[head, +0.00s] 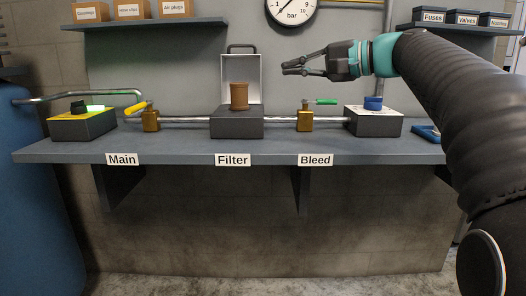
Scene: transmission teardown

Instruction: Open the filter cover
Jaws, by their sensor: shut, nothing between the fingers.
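The filter cover (241,69) is a pale framed lid with a dark handle on its top edge. It stands upright at the back of the dark filter housing (236,125), which sits on the bench above the "Filter" label. A brown ribbed filter cartridge (239,95) shows in front of the cover, upright at the housing's top. My gripper (284,68) is to the right of the cover, pointing left, with its fingertips apart from it in the picture. It is shut and empty.
The bench (270,146) carries a pipe with a yellow-handled valve (150,118) at left and a green-handled valve (305,118) at right. A yellow-topped box (83,123) and a white-topped box with a blue knob (373,103) flank them. A gauge (292,8) hangs above.

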